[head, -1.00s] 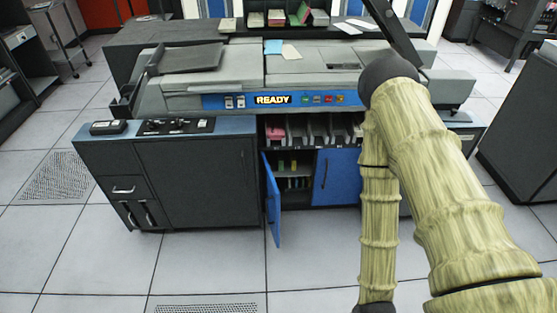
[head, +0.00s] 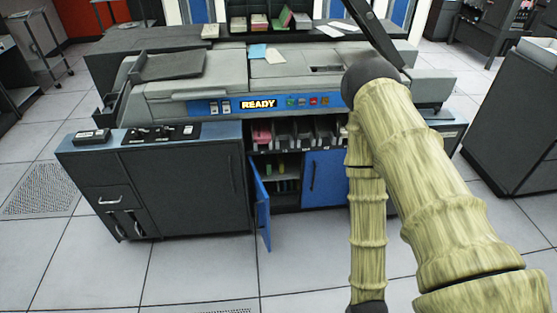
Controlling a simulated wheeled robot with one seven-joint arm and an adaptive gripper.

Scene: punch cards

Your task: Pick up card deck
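Several card stacks stand in the rack at the back of the machine: a tan one (head: 238,24), a pinkish one (head: 259,22) and a tilted green one (head: 283,17). A pink stack (head: 262,133) sits in the leftmost pocket under the machine's front. Which one is the card deck I cannot tell. My arm bends at a dark elbow in front of the machine's right side. Its forearm runs down out of the bottom edge, so my gripper is out of view.
A dark cabinet (head: 190,190) stands at left and another (head: 525,120) at right. The tiled floor in front (head: 200,270) is clear.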

